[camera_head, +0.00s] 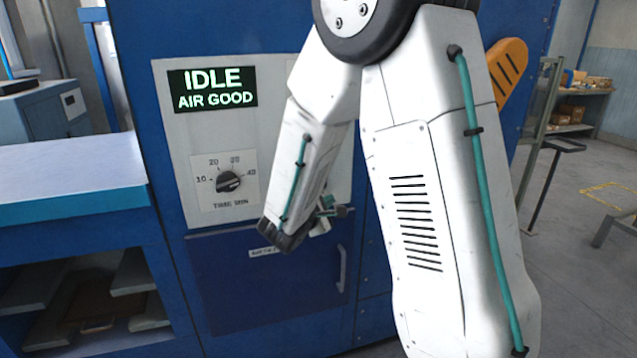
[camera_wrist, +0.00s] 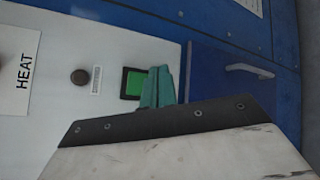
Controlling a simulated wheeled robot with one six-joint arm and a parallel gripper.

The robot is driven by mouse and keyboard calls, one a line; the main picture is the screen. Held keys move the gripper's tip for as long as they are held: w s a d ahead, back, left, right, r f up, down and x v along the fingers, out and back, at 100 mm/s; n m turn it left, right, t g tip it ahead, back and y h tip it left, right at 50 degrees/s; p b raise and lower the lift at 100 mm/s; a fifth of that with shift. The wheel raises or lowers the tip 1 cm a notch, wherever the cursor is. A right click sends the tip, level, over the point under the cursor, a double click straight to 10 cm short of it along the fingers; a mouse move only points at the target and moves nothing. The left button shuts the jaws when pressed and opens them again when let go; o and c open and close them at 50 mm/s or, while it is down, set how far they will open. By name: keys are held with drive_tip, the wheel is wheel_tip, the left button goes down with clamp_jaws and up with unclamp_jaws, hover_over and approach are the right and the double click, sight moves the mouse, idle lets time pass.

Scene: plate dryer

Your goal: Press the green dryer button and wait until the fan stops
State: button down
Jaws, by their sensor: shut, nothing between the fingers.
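The dryer is a tall blue cabinet with a pale control panel (camera_head: 172,120). Its display (camera_head: 212,89) reads "IDLE" and "AIR GOOD" in green. In the wrist view the green button (camera_wrist: 131,84) sits in a dark square frame on the panel. My gripper (camera_head: 331,212) is shut and empty; in the wrist view its teal fingers (camera_wrist: 157,87) overlap the right edge of the button's frame. I cannot tell whether they touch the panel. In the head view my arm hides the button. No fan shows.
A time dial (camera_head: 229,181) marked in minutes is left of my arm. A dark round knob (camera_wrist: 79,76) is left of the button. Below the panel is a blue door with a handle (camera_head: 341,268). A pale-topped bench (camera_head: 70,180) stands at left. Open floor lies at right.

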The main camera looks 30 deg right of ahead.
drive_tip(key=w+d, duration=0.2)
drive_tip(key=w, duration=0.5)
drive_tip(key=shift+w, duration=0.15)
idle(1.9)
drive_tip(key=shift+w+d, duration=0.15)
drive_tip(key=shift+w, duration=0.3)
drive_tip(key=shift+w+d, duration=0.15)
drive_tip(key=shift+w, duration=0.3)
idle(0.6)
drive_tip(key=shift+s, duration=0.1)
drive_tip(key=shift+s+a, duration=0.25)
drive_tip(key=shift+s, duration=0.5)
drive_tip(key=shift+s, duration=0.15)
drive_tip(key=s, duration=0.2)
drive_tip(key=s+a, duration=0.1)
drive_tip(key=s, duration=0.1)
drive_tip(key=shift+s+a, duration=0.2)
drive_tip(key=shift+s, duration=0.1)
